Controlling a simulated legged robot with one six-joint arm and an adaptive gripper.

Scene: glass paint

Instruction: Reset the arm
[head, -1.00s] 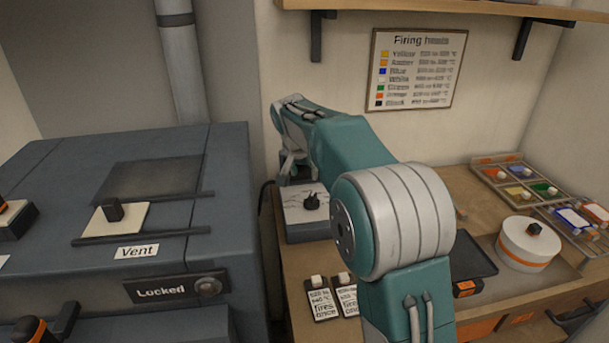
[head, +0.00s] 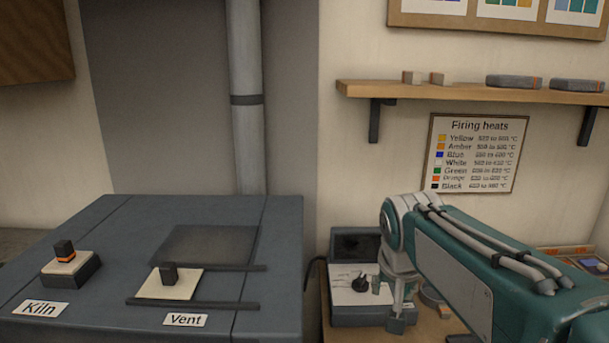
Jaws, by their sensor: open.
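My arm reaches in from the lower right of the head view, teal and grey-white, with its wrist bent downward. My gripper (head: 398,318) hangs at the arm's end, in front of the right part of a grey box with a black knob (head: 360,284). It is open, and I see nothing held in it. I cannot tell whether it touches the box. The arm covers much of the bench to the right.
The dark kiln top (head: 90,235) fills the lower left, with a Kiln switch (head: 65,258) and a Vent slider (head: 168,280). A pipe (head: 245,130) rises behind. A wooden shelf (head: 470,94) juts from the wall above the Firing heats chart (head: 474,152).

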